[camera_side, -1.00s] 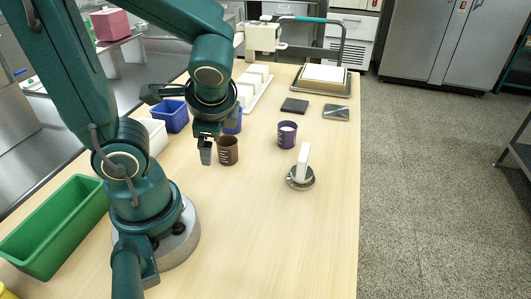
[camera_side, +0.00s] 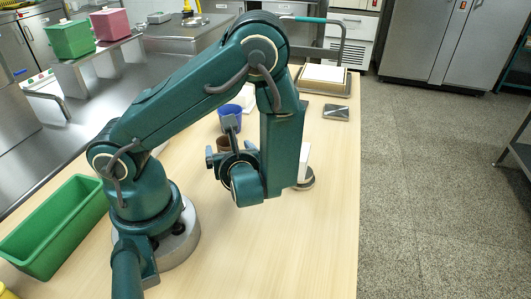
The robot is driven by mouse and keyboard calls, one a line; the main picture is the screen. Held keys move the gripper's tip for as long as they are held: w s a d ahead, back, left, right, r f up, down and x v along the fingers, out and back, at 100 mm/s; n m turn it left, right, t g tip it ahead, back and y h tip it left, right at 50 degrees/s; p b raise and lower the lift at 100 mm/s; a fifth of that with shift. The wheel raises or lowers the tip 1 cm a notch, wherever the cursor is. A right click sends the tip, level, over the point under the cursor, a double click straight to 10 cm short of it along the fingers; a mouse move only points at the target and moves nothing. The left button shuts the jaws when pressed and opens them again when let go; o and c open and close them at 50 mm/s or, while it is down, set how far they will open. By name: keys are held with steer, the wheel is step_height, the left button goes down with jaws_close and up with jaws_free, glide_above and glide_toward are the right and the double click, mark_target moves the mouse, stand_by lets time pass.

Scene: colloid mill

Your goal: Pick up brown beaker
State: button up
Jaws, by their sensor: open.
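The brown beaker (camera_side: 223,143) stands on the wooden table, mostly hidden behind my gripper and wrist; only a small part of it shows. My gripper (camera_side: 220,139) is open, with one finger to the left of the beaker and another above it in the picture. The fingers look close to the beaker, but I cannot tell whether they touch it or stand around it.
A blue beaker (camera_side: 230,115) stands just behind. A white upright piece on a round base (camera_side: 307,181) is partly hidden by my arm. A grey plate (camera_side: 336,112) and a tray (camera_side: 322,88) lie at the back. A green bin (camera_side: 55,228) stands left. The table's front right is clear.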

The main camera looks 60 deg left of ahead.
mark_target(228, 147)
steer(key=shift+x, duration=2.35)
steer(key=c, duration=1.4)
